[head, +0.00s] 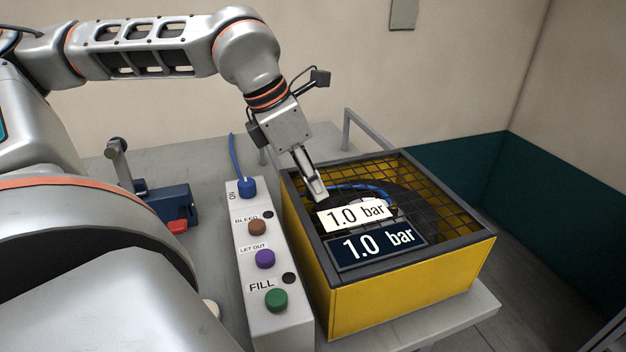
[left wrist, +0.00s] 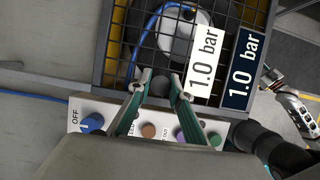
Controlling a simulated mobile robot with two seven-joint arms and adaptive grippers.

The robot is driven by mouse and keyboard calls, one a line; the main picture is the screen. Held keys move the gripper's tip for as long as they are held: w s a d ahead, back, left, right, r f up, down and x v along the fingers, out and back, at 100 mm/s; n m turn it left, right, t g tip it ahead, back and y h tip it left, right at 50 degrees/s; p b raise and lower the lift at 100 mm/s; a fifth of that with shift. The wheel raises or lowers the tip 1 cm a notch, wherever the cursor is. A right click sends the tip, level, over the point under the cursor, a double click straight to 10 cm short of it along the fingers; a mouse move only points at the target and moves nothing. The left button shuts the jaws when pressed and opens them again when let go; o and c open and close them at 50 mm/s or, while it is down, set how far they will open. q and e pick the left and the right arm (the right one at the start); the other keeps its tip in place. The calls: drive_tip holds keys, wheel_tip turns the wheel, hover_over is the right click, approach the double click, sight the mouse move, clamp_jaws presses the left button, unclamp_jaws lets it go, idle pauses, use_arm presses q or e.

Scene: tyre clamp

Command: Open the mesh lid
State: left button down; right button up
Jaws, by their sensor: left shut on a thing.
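The mesh lid (head: 420,212), a dark wire grid in a grey frame, lies flat and closed on the yellow box (head: 420,290). A dark round tyre with a blue hose shows beneath the mesh. My left gripper (head: 319,194) reaches down to the lid's left side. In the left wrist view its two fingers (left wrist: 161,84) are on either side of a dark part at the lid's edge (left wrist: 120,86), and it is shut on this part. The fingers partly hide what they grip. My right gripper is not seen in the head view.
A control panel (head: 258,327) with blue, brown, purple and green knobs stands close to the box's left. A white 1.0 bar label (head: 356,216) and a dark one (head: 376,246) show over the lid. A dark blue clamp device (head: 172,205) stands further left on the grey table (head: 215,160).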

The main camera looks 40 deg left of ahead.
use_arm(q)
drive_tip(key=w+a+b, duration=0.1)
drive_tip(key=w+a, duration=0.5)
drive_tip(key=a, duration=0.6)
drive_tip(key=w+a+b, duration=0.2)
drive_tip(key=w+a, duration=0.5)
drive_tip(key=a, duration=0.6)
drive_tip(key=shift+w+a, duration=0.15)
drive_tip(key=shift+a, duration=0.15)
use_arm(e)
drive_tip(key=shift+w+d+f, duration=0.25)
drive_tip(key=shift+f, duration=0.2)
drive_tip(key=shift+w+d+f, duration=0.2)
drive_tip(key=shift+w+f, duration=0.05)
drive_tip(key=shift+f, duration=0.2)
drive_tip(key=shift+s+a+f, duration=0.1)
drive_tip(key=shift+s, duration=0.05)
use_arm(q)
drive_tip(key=c, duration=1.9)
unclamp_jaws()
drive_tip(key=shift+o, duration=0.4)
drive_tip(key=v, duration=1.2)
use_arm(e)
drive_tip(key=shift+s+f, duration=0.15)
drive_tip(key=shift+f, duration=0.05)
